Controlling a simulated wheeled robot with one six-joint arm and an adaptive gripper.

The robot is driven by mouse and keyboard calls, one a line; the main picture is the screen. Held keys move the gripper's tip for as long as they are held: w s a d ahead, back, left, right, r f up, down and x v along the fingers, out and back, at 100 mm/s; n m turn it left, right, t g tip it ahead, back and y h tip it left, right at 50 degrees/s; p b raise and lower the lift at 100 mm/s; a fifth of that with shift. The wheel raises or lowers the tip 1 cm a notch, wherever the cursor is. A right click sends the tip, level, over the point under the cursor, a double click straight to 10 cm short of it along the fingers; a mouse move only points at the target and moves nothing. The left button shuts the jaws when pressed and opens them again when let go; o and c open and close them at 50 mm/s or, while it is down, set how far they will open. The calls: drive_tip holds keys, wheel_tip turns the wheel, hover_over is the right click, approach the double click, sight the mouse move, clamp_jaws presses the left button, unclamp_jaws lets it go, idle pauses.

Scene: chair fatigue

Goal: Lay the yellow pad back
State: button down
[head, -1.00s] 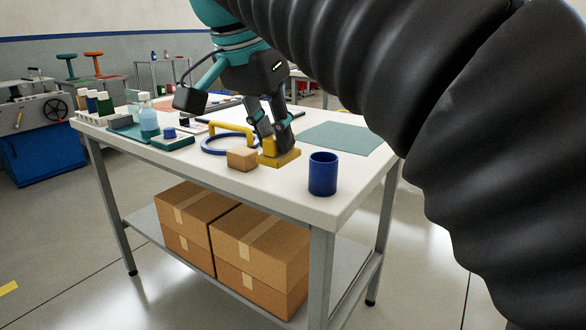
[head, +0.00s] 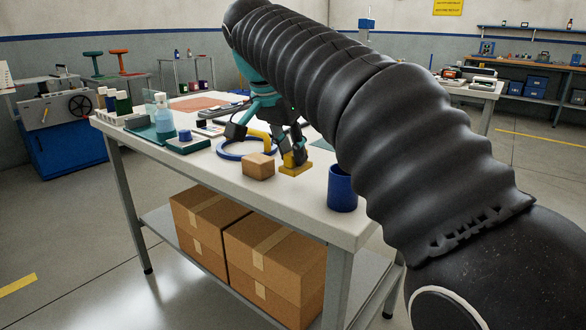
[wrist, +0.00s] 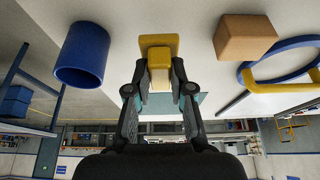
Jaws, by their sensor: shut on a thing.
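The yellow pad (head: 296,169) is a small flat block with an upright grip. It is at the tabletop, near the front edge; I cannot tell if it touches the table. My gripper (head: 291,150) is above it, pointing down, with its fingers closed on the grip. In the wrist view the pad (wrist: 158,42) is straight ahead, its grip between the two black fingertips (wrist: 160,78). A green mat (wrist: 178,102) shows beyond the pad in the wrist view, partly hidden by the fingers.
A tan block (head: 258,167) stands just left of the pad. A blue ring (head: 229,155) with a yellow handle is behind the block. A blue cup (head: 342,190) stands to the right near the table corner. Bottles and trays fill the table's left end.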

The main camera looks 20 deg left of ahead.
sight(292, 170)
drive_tip(key=shift+w+f+b, duration=0.15)
drive_tip(key=shift+f+b, duration=0.35)
drive_tip(key=shift+f, duration=1.6)
drive_tip(key=c, duration=1)
unclamp_jaws()
drive_tip(key=shift+f, duration=0.1)
drive_tip(key=p+v, duration=0.1)
drive_tip(key=v, duration=1.1)
